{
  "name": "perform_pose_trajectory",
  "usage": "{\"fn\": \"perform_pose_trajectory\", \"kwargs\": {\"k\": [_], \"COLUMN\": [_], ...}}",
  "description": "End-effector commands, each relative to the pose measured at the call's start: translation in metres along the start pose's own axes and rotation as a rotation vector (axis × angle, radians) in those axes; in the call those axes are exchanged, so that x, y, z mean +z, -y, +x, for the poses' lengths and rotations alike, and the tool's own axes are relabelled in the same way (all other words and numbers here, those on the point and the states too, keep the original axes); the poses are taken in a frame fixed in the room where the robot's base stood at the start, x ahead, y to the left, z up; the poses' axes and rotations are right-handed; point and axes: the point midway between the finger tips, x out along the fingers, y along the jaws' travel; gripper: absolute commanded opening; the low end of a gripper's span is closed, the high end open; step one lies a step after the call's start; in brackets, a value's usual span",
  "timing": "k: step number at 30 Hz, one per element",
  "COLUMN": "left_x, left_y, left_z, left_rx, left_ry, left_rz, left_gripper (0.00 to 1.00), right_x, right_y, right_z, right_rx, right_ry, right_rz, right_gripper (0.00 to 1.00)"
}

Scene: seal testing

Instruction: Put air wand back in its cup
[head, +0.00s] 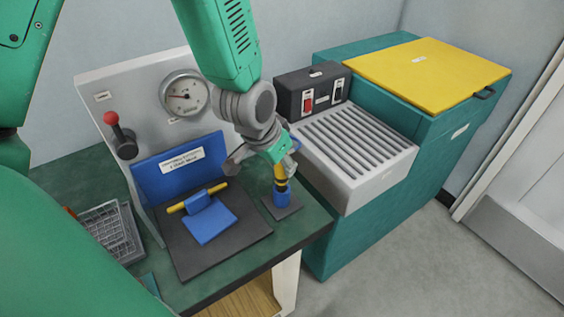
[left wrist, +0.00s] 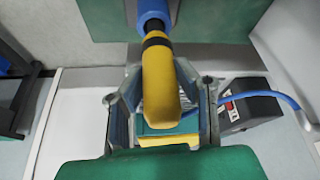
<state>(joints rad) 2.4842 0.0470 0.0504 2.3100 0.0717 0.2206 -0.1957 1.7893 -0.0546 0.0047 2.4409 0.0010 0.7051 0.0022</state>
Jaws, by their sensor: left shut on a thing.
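The air wand (head: 280,173) has a yellow handle with a dark band near its lower end. My left gripper (head: 281,160) is shut on the handle and holds it roughly upright over the blue cup (head: 282,198), on a small dark plate at the bench's right end. The wand's lower end meets the cup's mouth; I cannot tell how deep it sits. In the left wrist view the yellow handle (left wrist: 160,85) lies between the fingers (left wrist: 160,105), in line with the blue cup (left wrist: 153,14). My right gripper is out of view.
A blue press fixture with a yellow bar (head: 198,200) stands left of the cup. A grey slatted unit (head: 355,150) with a black switch box (head: 312,90) stands close on the right. A wire basket (head: 105,230) is at left. A blue hose (left wrist: 262,95) curves beside the gripper.

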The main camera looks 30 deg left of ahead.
Motion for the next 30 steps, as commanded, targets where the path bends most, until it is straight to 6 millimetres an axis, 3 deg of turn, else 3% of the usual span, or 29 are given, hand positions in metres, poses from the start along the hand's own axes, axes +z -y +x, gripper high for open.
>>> {"fn": "perform_pose_trajectory", "kwargs": {"k": [21, 22, 23, 30], "left_x": [0.0029, 0.0029, 0.0029, 0.0030], "left_y": [0.0001, 0.0001, 0.0001, 0.0001], "left_z": [0.0075, 0.0075, 0.0075, 0.0075], "left_rx": [0.000, 0.000, 0.000, 0.000], "left_ry": [-0.001, -0.001, -0.001, -0.001], "left_rz": [0.000, 0.000, 0.000, 0.000], "left_gripper": [0.00, 0.37, 0.47, 0.50], "right_x": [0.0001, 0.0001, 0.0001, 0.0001], "right_y": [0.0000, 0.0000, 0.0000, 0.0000], "right_z": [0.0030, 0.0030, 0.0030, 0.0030], "right_rx": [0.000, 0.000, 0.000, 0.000], "right_ry": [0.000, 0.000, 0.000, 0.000], "right_rz": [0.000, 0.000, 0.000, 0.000], "right_gripper": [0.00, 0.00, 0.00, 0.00]}}
